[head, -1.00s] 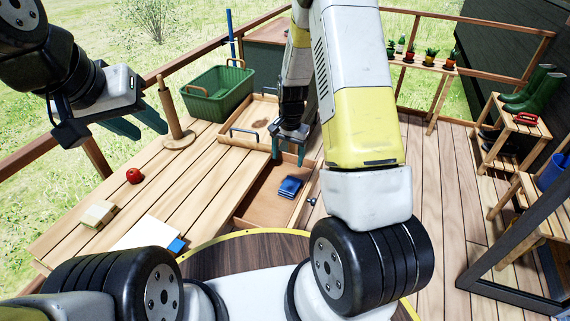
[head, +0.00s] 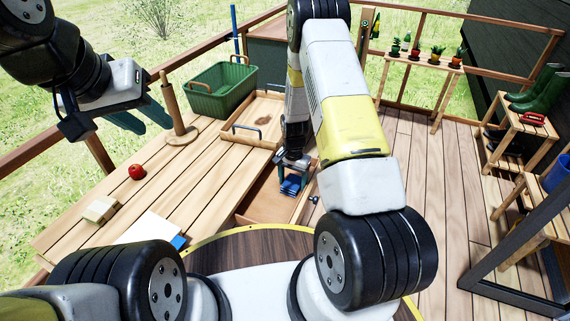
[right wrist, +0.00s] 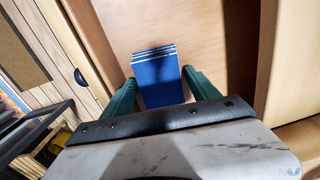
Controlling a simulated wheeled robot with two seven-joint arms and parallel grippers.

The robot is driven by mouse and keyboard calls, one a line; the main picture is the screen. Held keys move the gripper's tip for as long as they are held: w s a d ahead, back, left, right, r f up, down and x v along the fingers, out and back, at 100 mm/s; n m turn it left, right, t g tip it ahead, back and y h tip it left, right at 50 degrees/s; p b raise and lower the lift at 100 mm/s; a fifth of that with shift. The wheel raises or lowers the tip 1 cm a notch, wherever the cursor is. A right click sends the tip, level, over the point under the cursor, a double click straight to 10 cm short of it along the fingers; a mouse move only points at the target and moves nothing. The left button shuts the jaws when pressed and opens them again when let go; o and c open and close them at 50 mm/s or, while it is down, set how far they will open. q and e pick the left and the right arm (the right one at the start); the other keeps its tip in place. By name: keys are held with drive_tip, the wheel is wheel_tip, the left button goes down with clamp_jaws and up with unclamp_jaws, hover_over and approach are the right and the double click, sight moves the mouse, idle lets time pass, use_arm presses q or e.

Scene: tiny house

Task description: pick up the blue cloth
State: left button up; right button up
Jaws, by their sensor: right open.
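The blue cloth (head: 291,187) lies folded in an open wooden drawer (head: 262,208) of the workbench. My right gripper (head: 294,178) reaches down into the drawer over the cloth. In the right wrist view the folded cloth (right wrist: 158,78) shows between the two green fingers of my open right gripper (right wrist: 160,88), with a finger on each side. I cannot tell whether the fingers touch it. My left gripper (head: 146,122) is open and empty, raised above the far left side of the bench.
The bench top holds a red tomato-like object (head: 137,172), a wooden block (head: 100,209), a white sheet with a small blue object (head: 179,242), a wooden post stand (head: 180,132), a wooden tray (head: 262,120) and a green basket (head: 222,90). The drawer walls stand close around my right gripper.

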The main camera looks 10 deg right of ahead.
sight(293, 182)
drive_tip(key=shift+c, duration=0.2)
drive_tip(key=c, duration=1.1)
drive_tip(key=shift+o, duration=0.2)
drive_tip(key=shift+r, duration=0.15)
wheel_tip(293, 182, up, 10)
